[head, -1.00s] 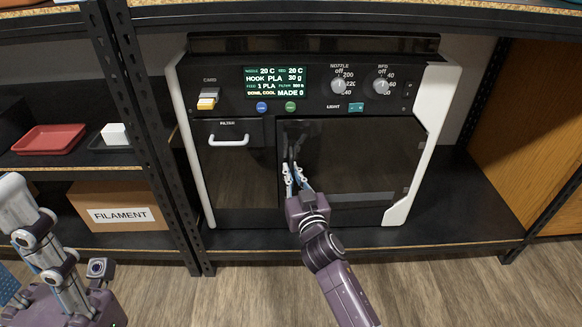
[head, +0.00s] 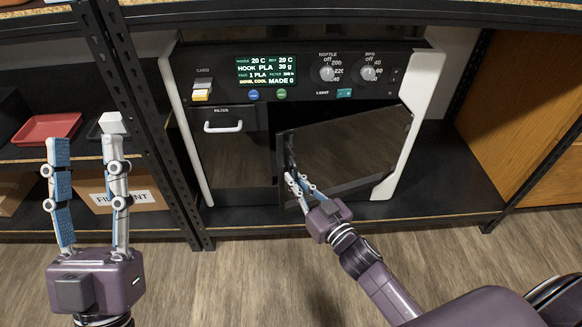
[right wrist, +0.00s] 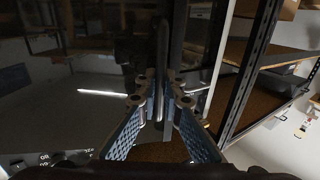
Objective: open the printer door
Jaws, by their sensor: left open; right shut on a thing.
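The printer (head: 290,115) stands on the shelf with a black front. Its dark door (head: 350,150) is swung partly out on the left side, hinged at the right, with a dark gap at its left edge. My right gripper (head: 291,180) is at the door's left edge, shut on the door handle. In the right wrist view the fingers (right wrist: 160,105) close on the dark upright handle bar (right wrist: 162,60). My left gripper (head: 88,150) is open and empty, pointing up in front of the left shelf, apart from the printer.
A black shelf post (head: 150,130) stands left of the printer. A red tray (head: 48,128), a white block (head: 112,123) and a FILAMENT box (head: 150,193) are on the left shelves. A wooden panel (head: 525,110) is at right. Floor in front is clear.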

